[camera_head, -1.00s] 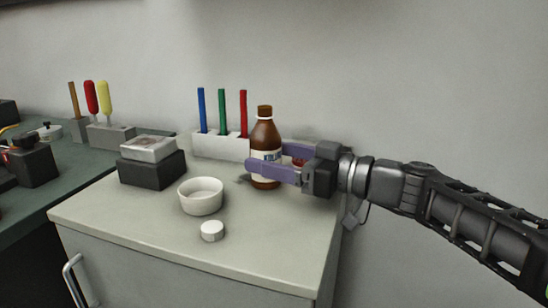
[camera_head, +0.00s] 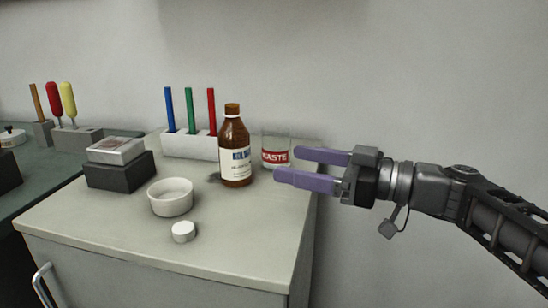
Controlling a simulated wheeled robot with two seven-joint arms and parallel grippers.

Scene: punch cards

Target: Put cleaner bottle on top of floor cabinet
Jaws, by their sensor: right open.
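A brown bottle (camera_head: 235,148) with a white label, which looks like the cleaner bottle, stands upright on the pale top of the floor cabinet (camera_head: 110,222), near its back right. My right gripper (camera_head: 298,168) is open and empty, to the right of the bottle and apart from it. Its purple fingers point left, close to a clear glass with a red label (camera_head: 276,152) that stands behind and right of the bottle. My left gripper is not in view.
A white rack (camera_head: 190,145) holds blue, green and red sticks behind the bottle. A white bowl (camera_head: 171,197), a small white cap (camera_head: 183,232) and a dark block with a box on it (camera_head: 119,170) stand to the left. The cabinet's front right is clear.

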